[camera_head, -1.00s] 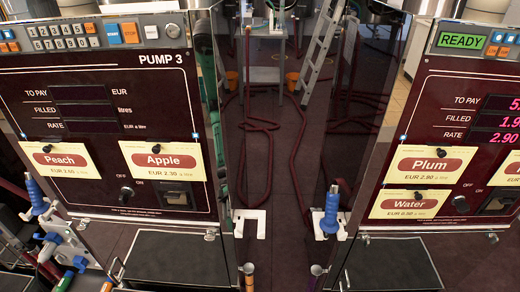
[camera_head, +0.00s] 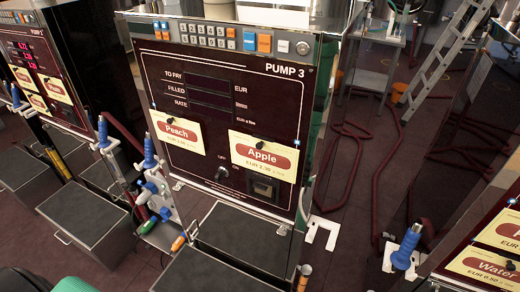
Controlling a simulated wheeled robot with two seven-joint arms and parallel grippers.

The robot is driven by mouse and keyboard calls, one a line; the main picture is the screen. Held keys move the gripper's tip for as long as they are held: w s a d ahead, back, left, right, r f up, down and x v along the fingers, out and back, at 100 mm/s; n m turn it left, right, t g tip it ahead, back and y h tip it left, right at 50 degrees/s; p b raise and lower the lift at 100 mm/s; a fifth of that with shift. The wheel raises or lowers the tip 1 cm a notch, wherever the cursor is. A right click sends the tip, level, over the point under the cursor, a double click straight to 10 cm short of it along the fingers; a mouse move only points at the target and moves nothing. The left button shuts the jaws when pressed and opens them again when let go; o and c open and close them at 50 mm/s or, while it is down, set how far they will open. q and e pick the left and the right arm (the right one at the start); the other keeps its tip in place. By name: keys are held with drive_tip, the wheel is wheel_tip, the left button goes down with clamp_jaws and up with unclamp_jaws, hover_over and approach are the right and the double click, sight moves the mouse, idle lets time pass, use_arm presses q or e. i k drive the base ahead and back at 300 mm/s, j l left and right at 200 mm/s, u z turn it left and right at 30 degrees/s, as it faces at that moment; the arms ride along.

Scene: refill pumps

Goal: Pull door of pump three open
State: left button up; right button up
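Pump three (camera_head: 225,75) stands in the middle of the view, labelled PUMP 3. Its dark maroon front panel (camera_head: 190,165) looks flush with the housing, with no visible gap. The panel carries three dark displays, a yellow Peach card (camera_head: 176,131), a yellow Apple card (camera_head: 264,153), an on/off knob (camera_head: 221,173) and a dark square slot (camera_head: 263,188). A round silver lock (camera_head: 302,48) sits at the right end of the button strip above. Neither of my grippers shows in this view.
Blue-handled nozzles (camera_head: 149,150) stand at the pump's left. Grey boxes (camera_head: 240,240) are at its foot. Another pump (camera_head: 60,75) stands at left, and one with a Water card (camera_head: 483,265) at lower right. Red hoses (camera_head: 380,165) lie on the floor behind, near a ladder (camera_head: 447,60).

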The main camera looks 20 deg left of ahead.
sight(251, 238)
drive_tip(key=u, duration=1)
drive_tip(key=j+z, duration=0.2)
drive_tip(key=k+l, duration=0.05)
drive_tip(key=l, duration=0.05)
